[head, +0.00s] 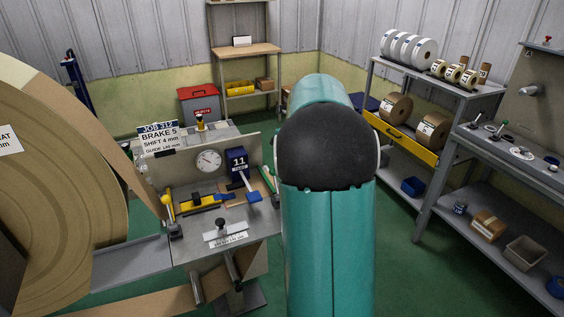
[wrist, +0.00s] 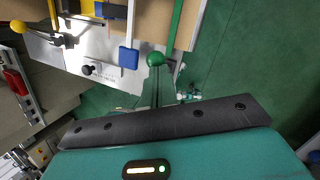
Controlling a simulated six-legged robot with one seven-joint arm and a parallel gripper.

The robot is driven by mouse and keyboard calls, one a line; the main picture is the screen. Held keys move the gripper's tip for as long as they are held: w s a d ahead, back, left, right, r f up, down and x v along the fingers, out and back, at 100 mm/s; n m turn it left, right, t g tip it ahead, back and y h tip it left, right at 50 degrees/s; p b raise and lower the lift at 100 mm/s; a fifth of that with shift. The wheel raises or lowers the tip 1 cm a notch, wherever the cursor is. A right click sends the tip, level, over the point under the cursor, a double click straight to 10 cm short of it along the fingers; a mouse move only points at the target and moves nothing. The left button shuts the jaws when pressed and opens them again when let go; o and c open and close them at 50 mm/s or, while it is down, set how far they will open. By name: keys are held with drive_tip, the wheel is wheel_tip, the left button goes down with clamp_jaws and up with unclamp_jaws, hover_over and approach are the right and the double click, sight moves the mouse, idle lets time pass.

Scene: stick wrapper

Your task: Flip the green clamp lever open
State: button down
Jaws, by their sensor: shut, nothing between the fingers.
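The green clamp lever (head: 268,180) stands at the right side of the wrapper's metal station in the head view, partly covered by my arm. In the wrist view its green bar (wrist: 176,28) runs down from the top edge, and a round green knob (wrist: 155,59) shows at its lower end. In the head view my teal arm hides the gripper.
A blue-ended lever (wrist: 128,57) lies just left of the green knob. A yellow-knobbed lever (head: 166,199) is at the station's left. A black knob (head: 221,225) sits on the front plate. A large cardboard roll (head: 60,190) fills the left; shelves (head: 490,150) stand at right.

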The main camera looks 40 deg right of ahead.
drive_tip(key=s+v, duration=0.1)
drive_tip(key=v, duration=1.2)
drive_tip(key=shift+s+d+f, duration=0.25)
drive_tip(key=shift+s, duration=0.15)
